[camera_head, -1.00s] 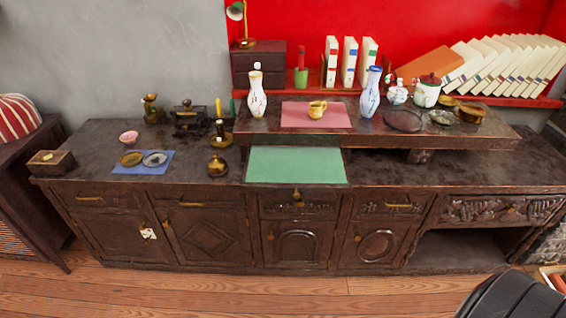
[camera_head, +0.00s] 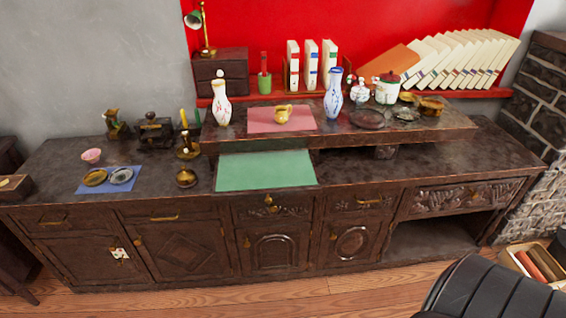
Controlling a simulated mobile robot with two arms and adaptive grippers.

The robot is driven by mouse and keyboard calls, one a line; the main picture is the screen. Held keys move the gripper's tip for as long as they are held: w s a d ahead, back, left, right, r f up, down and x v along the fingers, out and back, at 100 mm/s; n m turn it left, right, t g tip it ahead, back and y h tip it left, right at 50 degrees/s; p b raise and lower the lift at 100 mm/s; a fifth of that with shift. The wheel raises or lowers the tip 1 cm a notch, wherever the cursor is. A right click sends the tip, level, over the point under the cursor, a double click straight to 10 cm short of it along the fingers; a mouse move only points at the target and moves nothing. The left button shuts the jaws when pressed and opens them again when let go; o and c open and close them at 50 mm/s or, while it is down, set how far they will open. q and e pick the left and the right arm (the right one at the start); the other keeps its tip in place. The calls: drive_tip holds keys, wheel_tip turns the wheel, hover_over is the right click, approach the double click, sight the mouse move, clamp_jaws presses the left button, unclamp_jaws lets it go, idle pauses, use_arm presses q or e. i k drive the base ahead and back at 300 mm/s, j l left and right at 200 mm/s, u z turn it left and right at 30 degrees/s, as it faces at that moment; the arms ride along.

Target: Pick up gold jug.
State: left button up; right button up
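A small gold jug (camera_head: 283,116) stands upright on a pink mat (camera_head: 262,124) on the raised shelf of the dark wooden cabinet. A green mat (camera_head: 262,172) lies in front of and below it on the cabinet top. A second brass-coloured jug-like vessel (camera_head: 114,126) stands at the back left of the cabinet. Neither of my grippers is in view.
A white patterned vase (camera_head: 222,101) and a blue-white vase (camera_head: 333,96) flank the pink mat. A round brass pot (camera_head: 186,178) stands left of the green mat. A black ribbed seat-like object (camera_head: 490,292) fills the lower right.

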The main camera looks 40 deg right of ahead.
sight(281, 114)
drive_tip(key=i+z, duration=0.15)
drive_tip(key=z, duration=0.65)
